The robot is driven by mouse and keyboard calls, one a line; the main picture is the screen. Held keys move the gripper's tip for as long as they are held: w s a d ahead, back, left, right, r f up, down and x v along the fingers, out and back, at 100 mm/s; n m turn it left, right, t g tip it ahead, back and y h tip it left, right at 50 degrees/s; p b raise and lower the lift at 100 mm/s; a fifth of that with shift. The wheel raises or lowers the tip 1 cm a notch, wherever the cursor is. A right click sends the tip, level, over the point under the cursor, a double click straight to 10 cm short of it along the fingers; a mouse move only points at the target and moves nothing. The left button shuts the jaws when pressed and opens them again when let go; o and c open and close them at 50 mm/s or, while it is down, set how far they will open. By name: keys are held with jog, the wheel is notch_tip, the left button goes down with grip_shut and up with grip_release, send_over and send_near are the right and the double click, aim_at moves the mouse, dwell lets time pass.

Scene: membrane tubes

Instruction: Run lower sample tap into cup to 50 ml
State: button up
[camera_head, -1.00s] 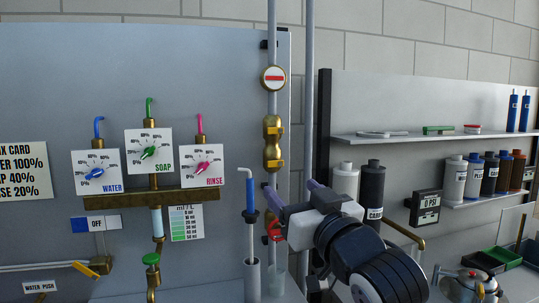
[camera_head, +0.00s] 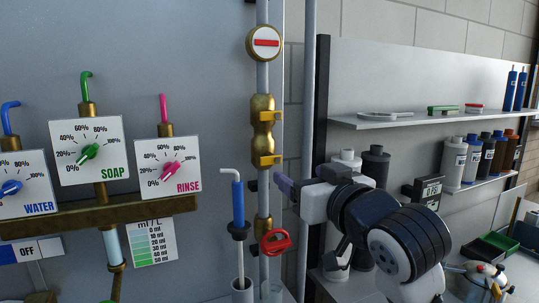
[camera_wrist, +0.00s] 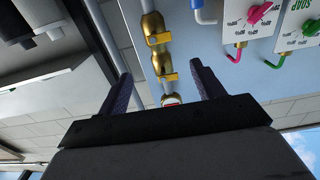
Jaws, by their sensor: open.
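A red handle (camera_head: 275,242) sits low on the vertical pipe (camera_head: 262,200), below a brass fitting (camera_head: 263,130) with two yellow levers. I cannot tell for sure which part is the lower sample tap. A clear cup (camera_head: 271,290) stands below the red handle, cut off by the lower picture edge; its fill level is unclear. My gripper (camera_head: 281,184) is open and empty, above and slightly right of the red handle. In the wrist view, my gripper's fingers (camera_wrist: 161,70) stand apart, with the brass fitting (camera_wrist: 152,28) seen upside down between them. The red handle and cup do not show there.
A blue-handled tool (camera_head: 238,205) stands in a holder left of the pipe. Water, soap and rinse dials (camera_head: 88,152) and an ml scale card (camera_head: 154,242) are further left. Shelves with bottles (camera_head: 472,160) stand behind on the right.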

aim_at(271, 157)
jog(key=p+x, duration=0.4)
jog(key=x, duration=0.9)
jog(key=c, duration=1)
